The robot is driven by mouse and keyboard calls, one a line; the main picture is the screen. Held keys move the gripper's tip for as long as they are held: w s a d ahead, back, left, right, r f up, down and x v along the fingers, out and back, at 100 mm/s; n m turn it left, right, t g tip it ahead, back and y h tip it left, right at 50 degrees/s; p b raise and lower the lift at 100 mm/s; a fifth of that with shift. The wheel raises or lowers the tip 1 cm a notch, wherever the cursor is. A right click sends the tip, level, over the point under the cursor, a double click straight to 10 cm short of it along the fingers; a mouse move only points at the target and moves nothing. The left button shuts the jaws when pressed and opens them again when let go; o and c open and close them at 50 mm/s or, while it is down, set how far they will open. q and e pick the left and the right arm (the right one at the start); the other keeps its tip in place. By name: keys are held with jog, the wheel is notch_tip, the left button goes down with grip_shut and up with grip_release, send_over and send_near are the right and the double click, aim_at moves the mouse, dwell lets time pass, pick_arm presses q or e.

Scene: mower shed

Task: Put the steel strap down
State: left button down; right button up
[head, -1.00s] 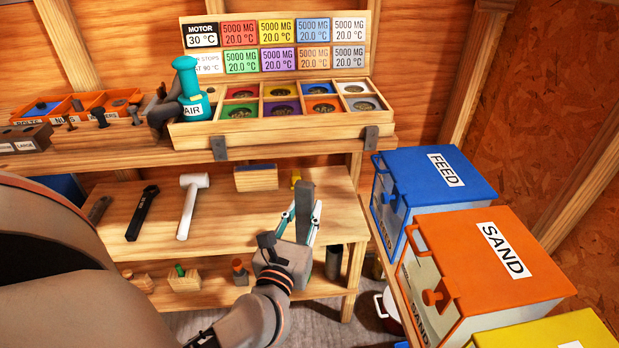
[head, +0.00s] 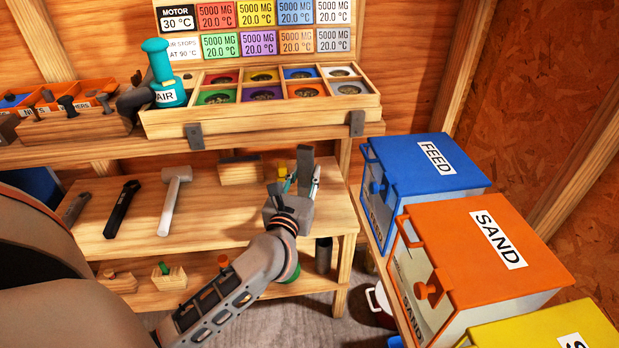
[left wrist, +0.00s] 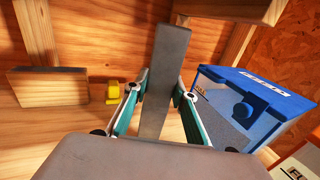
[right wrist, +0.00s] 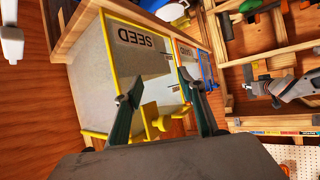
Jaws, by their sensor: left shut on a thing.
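The steel strap is a flat grey bar (head: 305,163), standing roughly upright in my left gripper (head: 303,183). In the left wrist view the strap (left wrist: 165,75) rises between the two teal-sided fingers (left wrist: 160,108), which are shut on it. In the head view the gripper is over the back right part of the lower wooden shelf (head: 235,215); whether the strap touches anything is hard to tell. My right gripper (right wrist: 162,95) shows only in the right wrist view, its fingers apart with nothing between them, in front of a yellow-edged SEED bin (right wrist: 138,55).
A black tool (head: 122,208) and a white-headed mallet (head: 173,198) lie on the lower shelf's left. A wooden block (head: 240,172) and a small yellow thing (head: 282,172) are near the gripper. FEED (head: 425,165) and SAND (head: 485,250) bins stand right. The shelf's front middle is clear.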

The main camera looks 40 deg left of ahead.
pick_arm(q)
jog(key=shift+f, duration=0.45)
jog(key=c, duration=1.8)
grip_release()
jog(key=shift+o, duration=0.6)
pick_arm(e)
jog(key=shift+w+a+r+t, duration=0.3)
jog(key=shift+w+r, duration=0.05)
jog(key=shift+r, duration=0.35)
jog(key=shift+s, duration=0.1)
